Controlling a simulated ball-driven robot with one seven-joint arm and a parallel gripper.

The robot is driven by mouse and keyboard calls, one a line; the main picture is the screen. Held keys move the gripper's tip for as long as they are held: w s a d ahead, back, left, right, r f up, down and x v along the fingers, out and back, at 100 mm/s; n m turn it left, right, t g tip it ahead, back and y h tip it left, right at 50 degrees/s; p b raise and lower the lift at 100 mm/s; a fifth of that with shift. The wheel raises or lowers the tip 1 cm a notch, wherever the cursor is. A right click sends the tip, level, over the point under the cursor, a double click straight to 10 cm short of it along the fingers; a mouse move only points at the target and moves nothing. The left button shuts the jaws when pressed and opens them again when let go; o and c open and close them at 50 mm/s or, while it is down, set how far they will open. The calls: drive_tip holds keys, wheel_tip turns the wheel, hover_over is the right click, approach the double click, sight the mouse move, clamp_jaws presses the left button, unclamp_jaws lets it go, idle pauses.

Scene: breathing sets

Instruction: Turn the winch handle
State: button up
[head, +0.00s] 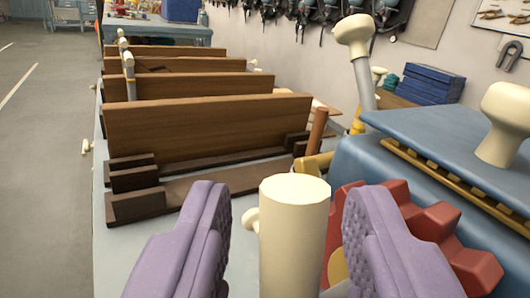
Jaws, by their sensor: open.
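A cream cylindrical grip (292,240), which looks like the winch handle, stands upright in the lower middle of the view. My gripper (285,200) has two purple padded fingers, spread apart, one on each side of the grip. There is a clear gap at the left finger; the right finger looks closer to it. I cannot tell whether either finger touches. A red toothed wheel (432,222) sits behind the right finger and is partly hidden by it. The lower end of the grip is cut off by the frame.
A blue housing (455,140) with cream-knobbed levers (354,38) stands close on the right. Several upright brown boards (200,125) in dark slotted blocks stand on the bench ahead. Blue boxes (432,82) lie farther back. Open floor (45,150) is on the left.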

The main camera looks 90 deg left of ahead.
drive_tip(key=shift+a, duration=0.9)
clamp_jaws()
drive_tip(key=shift+r+h+p, duration=0.1)
drive_tip(key=shift+h+p, duration=0.2)
drive_tip(key=shift+p, duration=0.25)
